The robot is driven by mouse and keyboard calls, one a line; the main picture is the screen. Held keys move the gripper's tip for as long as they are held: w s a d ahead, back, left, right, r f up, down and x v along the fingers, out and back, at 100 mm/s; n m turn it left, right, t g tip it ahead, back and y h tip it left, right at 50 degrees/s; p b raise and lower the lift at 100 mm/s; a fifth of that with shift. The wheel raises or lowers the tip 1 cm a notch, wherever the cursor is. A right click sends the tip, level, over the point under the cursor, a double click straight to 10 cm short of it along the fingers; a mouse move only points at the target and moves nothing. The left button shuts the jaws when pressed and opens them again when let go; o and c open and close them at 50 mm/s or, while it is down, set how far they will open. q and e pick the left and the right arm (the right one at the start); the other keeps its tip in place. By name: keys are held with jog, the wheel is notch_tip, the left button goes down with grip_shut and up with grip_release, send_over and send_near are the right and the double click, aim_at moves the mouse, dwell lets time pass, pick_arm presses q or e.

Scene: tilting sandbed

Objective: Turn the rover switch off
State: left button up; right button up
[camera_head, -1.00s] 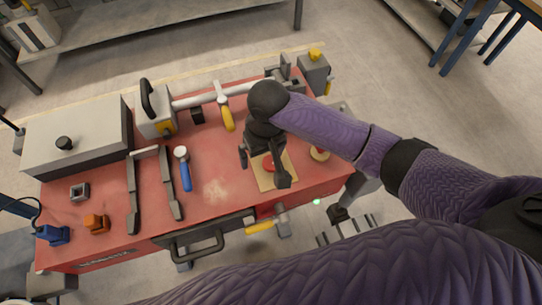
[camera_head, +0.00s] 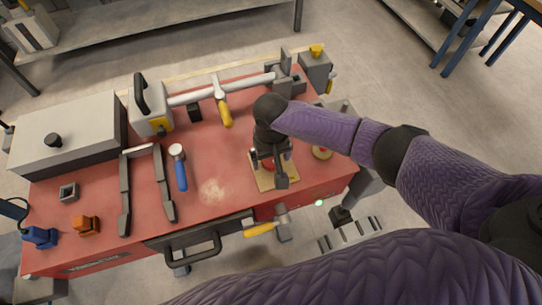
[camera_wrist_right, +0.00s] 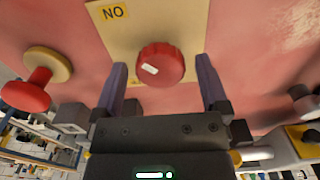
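The rover switch looks like a round red knob (camera_wrist_right: 160,65) with a small white mark, on a tan plate (camera_wrist_right: 110,35) with a yellow "NO" label. In the head view the plate (camera_head: 264,184) lies on the red bench top, with the knob mostly hidden by my right gripper (camera_head: 268,171). In the right wrist view my right gripper (camera_wrist_right: 161,75) is open, one finger on each side of the knob, with gaps visible. I cannot tell how deep the fingertips reach. My left gripper is not in view.
A second red knob (camera_wrist_right: 28,92) on a cream base stands beside the plate. The red bench (camera_head: 215,215) also holds a grey box (camera_head: 65,135), a blue-handled tool (camera_head: 180,170) and a pipe with a yellow-handled valve (camera_head: 224,110). A yellow-handled hammer (camera_head: 260,229) hangs at the front edge.

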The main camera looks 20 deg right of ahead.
jog(key=c, duration=1.1)
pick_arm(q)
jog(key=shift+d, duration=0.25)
pick_arm(e)
jog(key=shift+c, duration=0.2)
